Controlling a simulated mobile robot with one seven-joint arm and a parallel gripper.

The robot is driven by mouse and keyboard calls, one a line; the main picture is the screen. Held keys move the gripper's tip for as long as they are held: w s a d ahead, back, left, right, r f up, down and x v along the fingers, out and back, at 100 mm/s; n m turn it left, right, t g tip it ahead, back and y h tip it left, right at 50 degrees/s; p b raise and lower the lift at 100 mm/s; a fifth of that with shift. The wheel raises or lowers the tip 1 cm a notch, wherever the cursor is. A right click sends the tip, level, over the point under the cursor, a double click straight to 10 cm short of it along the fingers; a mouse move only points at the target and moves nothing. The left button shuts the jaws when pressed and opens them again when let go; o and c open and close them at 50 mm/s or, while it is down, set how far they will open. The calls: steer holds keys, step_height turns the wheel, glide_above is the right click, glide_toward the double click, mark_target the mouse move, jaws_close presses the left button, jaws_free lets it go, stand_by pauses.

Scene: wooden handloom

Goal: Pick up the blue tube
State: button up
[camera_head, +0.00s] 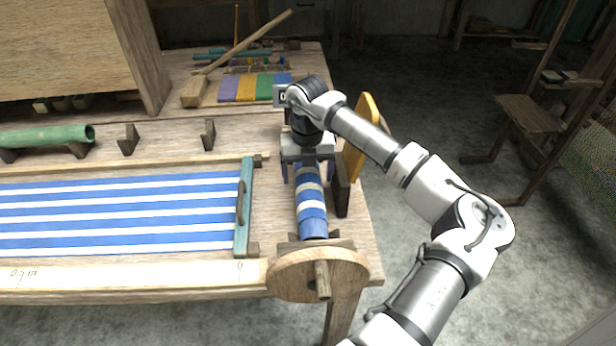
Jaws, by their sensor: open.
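A blue tube (312,212) with pale bands lies lengthwise near the right end of the wooden loom table, its near end just behind a round wooden wheel. My gripper (307,174) points down over the far part of the tube. Its fingers are apart, one on each side of the tube, and it looks open. The hand hides the tube's far end. I cannot tell whether the fingers touch the tube.
A wooden wheel with a peg handle (318,275) stands at the front. Blue-and-white striped cloth (120,213) lies left, edged by a teal bar (244,205). A green tube (45,136) rests on supports. A yellow disc (362,137) stands close right of my gripper.

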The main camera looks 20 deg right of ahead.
steer(key=shift+f, duration=1.25)
steer(key=shift+d, duration=0.1)
steer(key=c, duration=1.3)
